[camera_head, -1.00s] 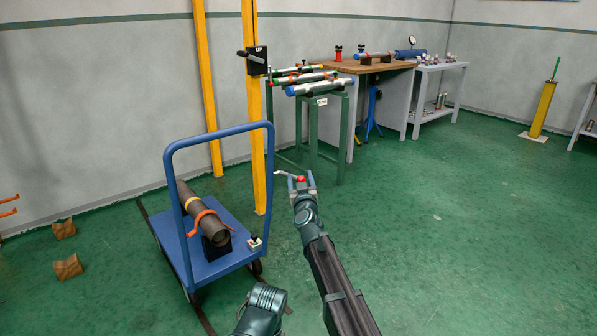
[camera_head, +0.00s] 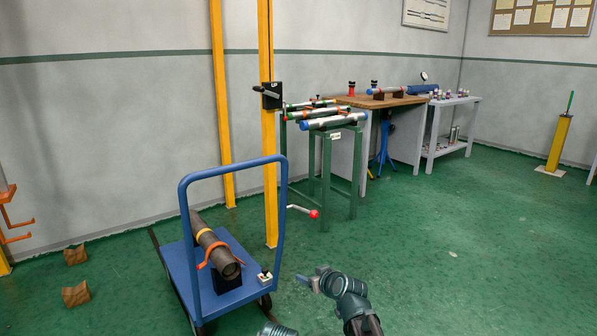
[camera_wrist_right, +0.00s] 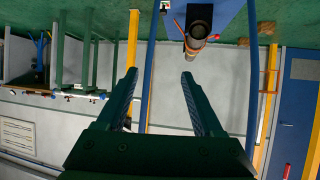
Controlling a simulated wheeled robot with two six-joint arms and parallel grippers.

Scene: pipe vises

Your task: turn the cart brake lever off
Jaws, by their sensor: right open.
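A blue platform cart (camera_head: 228,292) with a tall looped handle stands left of centre. On its near right corner is a small white fitting with a red part (camera_head: 264,278), apparently the brake lever; its setting is too small to tell. It also shows at the top of the right wrist view (camera_wrist_right: 164,5). My right gripper (camera_head: 313,279) is open and empty, to the right of that corner and apart from it. The right wrist view shows its two fingers (camera_wrist_right: 158,84) spread, with nothing between them.
A metal pipe (camera_head: 214,248) lies on the cart. A red-knobbed lever (camera_head: 304,211) sticks out beside the yellow post (camera_head: 268,190). A green pipe stand (camera_head: 326,175) and a workbench (camera_head: 375,101) stand behind.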

